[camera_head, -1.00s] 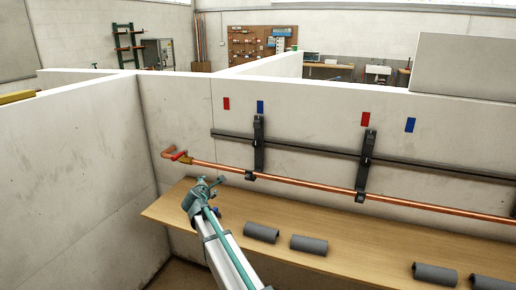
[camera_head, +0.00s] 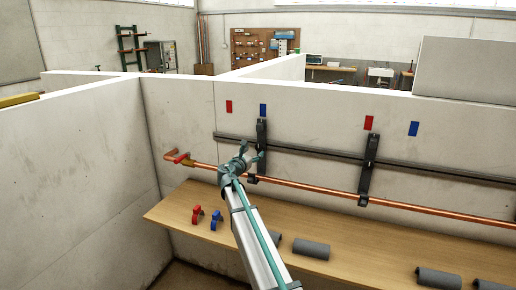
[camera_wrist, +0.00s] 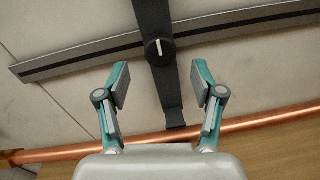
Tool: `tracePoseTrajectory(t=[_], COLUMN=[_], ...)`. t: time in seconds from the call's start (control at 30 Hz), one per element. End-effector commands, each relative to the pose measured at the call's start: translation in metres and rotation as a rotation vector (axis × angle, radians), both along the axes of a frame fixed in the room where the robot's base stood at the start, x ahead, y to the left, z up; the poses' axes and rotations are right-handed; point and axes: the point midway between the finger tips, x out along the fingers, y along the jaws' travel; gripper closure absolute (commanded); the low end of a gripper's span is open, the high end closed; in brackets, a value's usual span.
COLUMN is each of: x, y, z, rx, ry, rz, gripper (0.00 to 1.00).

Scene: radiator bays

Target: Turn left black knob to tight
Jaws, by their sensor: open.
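The left black knob (camera_wrist: 159,49) is round with a white mark and shows in the wrist view. The mark stands near upright in that picture. The knob sits where the left black bracket (camera_head: 262,134) crosses the dark rail (camera_head: 310,151) on the wall. My gripper (camera_wrist: 160,85) is open and empty, with one finger on each side of the bracket and the knob a little beyond the fingertips. I cannot tell the exact gap.
A copper pipe (camera_head: 310,188) with a red-handled valve (camera_head: 180,157) runs below the rail. A second black bracket (camera_head: 367,168) is to the right. The wooden bench (camera_head: 172,209) below holds red clips (camera_head: 197,214), blue clips (camera_head: 216,219) and grey tubes (camera_head: 311,248).

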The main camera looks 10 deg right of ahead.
Motion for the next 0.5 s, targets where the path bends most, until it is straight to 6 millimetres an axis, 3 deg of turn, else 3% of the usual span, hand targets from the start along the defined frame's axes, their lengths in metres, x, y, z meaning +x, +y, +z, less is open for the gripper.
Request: tracePoseTrajectory(t=[0.2, 0.5], x=[0.031, 0.04], y=[-0.023, -0.032], z=[0.001, -0.001], rx=[0.001, 0.001], ry=[0.001, 0.0], rz=[-0.001, 0.0], gripper=[0.33, 0.33])
